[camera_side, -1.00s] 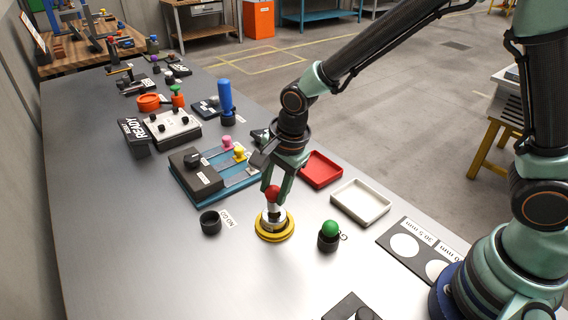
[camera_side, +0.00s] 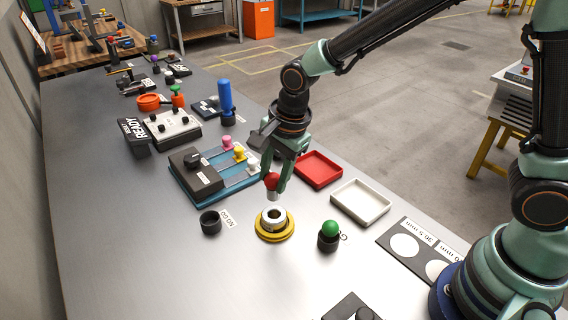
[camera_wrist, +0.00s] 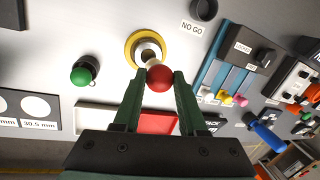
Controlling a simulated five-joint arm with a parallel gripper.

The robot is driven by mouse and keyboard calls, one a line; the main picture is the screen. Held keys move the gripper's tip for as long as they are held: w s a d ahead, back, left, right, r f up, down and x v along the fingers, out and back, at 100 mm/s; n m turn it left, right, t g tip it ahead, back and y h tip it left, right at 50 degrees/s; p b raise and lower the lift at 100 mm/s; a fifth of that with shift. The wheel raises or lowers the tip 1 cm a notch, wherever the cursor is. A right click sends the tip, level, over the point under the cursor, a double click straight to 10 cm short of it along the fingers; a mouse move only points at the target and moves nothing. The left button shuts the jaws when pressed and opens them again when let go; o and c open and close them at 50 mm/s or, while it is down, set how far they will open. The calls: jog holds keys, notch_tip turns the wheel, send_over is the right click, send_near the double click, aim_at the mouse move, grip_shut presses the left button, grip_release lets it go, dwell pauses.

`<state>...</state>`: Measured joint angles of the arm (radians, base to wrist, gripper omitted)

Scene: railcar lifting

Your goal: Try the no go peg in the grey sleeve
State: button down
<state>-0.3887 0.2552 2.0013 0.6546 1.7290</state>
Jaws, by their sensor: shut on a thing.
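The no go peg has a red ball knob (camera_side: 271,181) and a short metal shank. My gripper (camera_side: 277,180) is shut on the knob and holds the peg above the grey sleeve (camera_side: 274,217), which stands in a yellow ring base (camera_side: 274,233). The peg's lower end is apart from the sleeve, whose open bore shows. In the wrist view the red knob (camera_wrist: 160,78) sits between the fingertips and overlaps the near side of the sleeve (camera_wrist: 149,50). The empty black NO GO holder (camera_side: 210,222) stands left of the sleeve.
A green-knobbed peg (camera_side: 330,229) stands in a black holder to the right. A red tray (camera_side: 319,169) and a white tray (camera_side: 361,203) lie behind it. A black and blue slider unit (camera_side: 214,173) stands behind left. The table front is mostly clear.

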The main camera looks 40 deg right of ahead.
aim_at(274, 198)
jog(key=shift+r, duration=0.15)
jog(key=shift+w+d+r, duration=0.1)
jog(key=shift+d+r, duration=0.05)
jog(key=shift+r, duration=0.75)
jog(key=shift+s+d+x, duration=0.1)
jog(key=shift+s+x, duration=0.1)
jog(key=shift+x, duration=0.85)
jog(key=shift+s+d+x, duration=0.1)
jog(key=shift+s+x, duration=0.15)
jog(key=shift+x, duration=0.85)
jog(key=shift+s+d+x, duration=0.1)
jog(key=shift+s+x, duration=0.1)
jog(key=shift+x, duration=0.85)
jog(key=shift+f, duration=0.2)
jog(key=shift+a, duration=0.2)
jog(key=shift+s+f, duration=0.1)
jog(key=shift+f, duration=0.4)
jog(key=shift+r, duration=0.15)
jog(key=shift+w+a+v, duration=0.1)
jog(key=shift+w+v, duration=0.1)
jog(key=shift+v, duration=0.65)
jog(key=shift+w+a+v, duration=0.1)
jog(key=shift+w+v, duration=0.05)
jog(key=shift+v, duration=0.75)
jog(key=shift+w+v, duration=0.2)
jog(key=shift+v, duration=0.65)
jog(key=shift+r, duration=0.15)
